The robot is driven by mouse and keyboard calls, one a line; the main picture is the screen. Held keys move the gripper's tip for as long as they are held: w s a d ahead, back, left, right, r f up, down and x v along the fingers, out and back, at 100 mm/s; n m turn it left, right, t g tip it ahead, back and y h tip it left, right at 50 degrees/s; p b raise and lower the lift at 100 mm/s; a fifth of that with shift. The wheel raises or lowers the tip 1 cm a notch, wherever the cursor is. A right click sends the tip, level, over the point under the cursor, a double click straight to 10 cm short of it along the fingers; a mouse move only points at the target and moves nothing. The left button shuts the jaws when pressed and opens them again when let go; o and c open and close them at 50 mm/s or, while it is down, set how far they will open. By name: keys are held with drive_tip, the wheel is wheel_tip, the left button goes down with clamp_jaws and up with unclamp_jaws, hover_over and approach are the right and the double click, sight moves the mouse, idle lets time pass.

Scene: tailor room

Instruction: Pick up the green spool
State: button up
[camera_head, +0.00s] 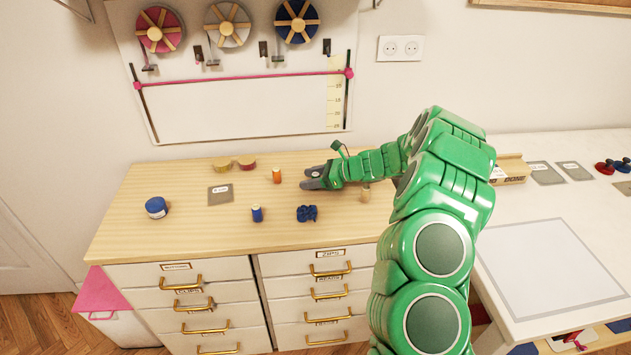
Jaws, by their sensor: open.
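I cannot make out a green spool in the head view. My gripper (309,178) is low over the wooden cabinet top (150,235), pointing left, with dark fingers open; I see nothing clearly between them. A small orange spool (276,176) stands upright just left of the fingertips, apart from them. A small blue spool (257,213) stands nearer the front. A pale wooden spool (365,193) stands below my forearm. My green arm covers the right end of the cabinet top, so things there are hidden.
A blue jar (156,207), a grey card (220,194), a blue bundle (307,213) and round yellow and red items (233,163) lie on the cabinet top. A white table (550,270) stands right. The cabinet top's left front is clear.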

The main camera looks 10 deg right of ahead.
drive_tip(key=c, duration=1)
drive_tip(key=shift+c, duration=0.2)
